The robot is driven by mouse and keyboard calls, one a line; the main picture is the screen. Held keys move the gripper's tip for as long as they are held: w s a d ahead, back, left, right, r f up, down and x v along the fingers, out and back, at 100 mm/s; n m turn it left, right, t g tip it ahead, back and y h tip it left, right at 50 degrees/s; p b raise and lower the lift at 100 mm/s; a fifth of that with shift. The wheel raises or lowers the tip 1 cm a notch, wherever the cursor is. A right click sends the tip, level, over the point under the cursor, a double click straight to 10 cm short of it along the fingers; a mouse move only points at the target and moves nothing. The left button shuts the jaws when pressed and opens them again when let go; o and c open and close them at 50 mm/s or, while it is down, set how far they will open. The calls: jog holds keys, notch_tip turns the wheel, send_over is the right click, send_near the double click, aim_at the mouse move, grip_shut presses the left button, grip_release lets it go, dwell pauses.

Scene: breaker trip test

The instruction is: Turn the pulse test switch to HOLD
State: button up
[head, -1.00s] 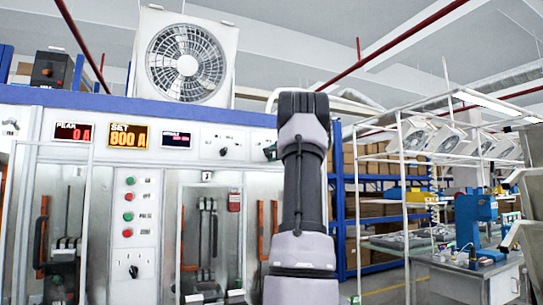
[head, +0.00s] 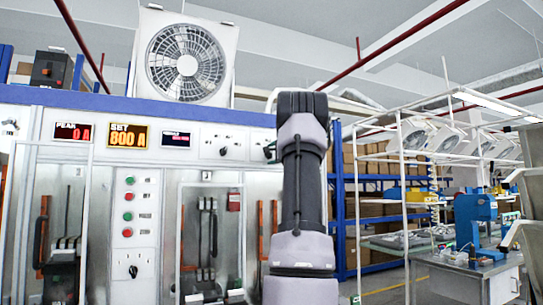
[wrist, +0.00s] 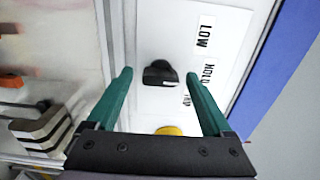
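In the wrist view a black rotary knob (wrist: 160,74) stands on a white panel, with a printed HOLD label (wrist: 208,72) and a LOW label (wrist: 204,33) to its right. Another label below HOLD is partly covered by my right finger. My gripper (wrist: 158,73) is open, its two green fingers apart on either side of the knob, with gaps to it. I cannot tell whether the fingertips reach knob depth, or which label the knob points to. In the head view my gripper cannot be made out.
A yellow round part (wrist: 169,131) sits near the knob, partly behind my gripper body. In the head view the test cabinet's SET display (head: 128,136) reads 800 A and the PEAK display (head: 74,132) reads 0 A. A blue-framed shelf (head: 339,210) stands right of my arm.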

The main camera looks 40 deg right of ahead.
jog(key=shift+s, duration=0.1)
jog(key=v, duration=1)
jog(key=shift+s, duration=0.3)
jog(key=a+f+n+g+y, duration=0.1)
jog(key=a+f+n+y, duration=0.15)
jog(key=a, duration=0.65)
jog(key=a+f+n+g+y, duration=0.1)
jog(key=a+f+n+y, duration=0.15)
jog(key=a, duration=0.75)
jog(key=s+a+f+n+g+y, duration=0.1)
jog(key=s+a+f+n+g, duration=0.2)
jog(key=a, duration=0.5)
jog(key=s+a+f+n+y, duration=0.25)
jog(key=s+a, duration=0.25)
jog(key=a, duration=0.3)
jog(key=s+a+f+n+g+h, duration=0.1)
jog(key=s+a+f+n+g, duration=0.1)
jog(key=s+f, duration=0.6)
jog(key=s+a+f+n+g+h, duration=0.1)
jog(key=s+a+f+n+g, duration=0.2)
jog(key=s+a+f, duration=0.4)
jog(key=s+f+n, duration=0.1)
jog(key=s, duration=0.3)
jog(key=shift+s+f, duration=0.4)
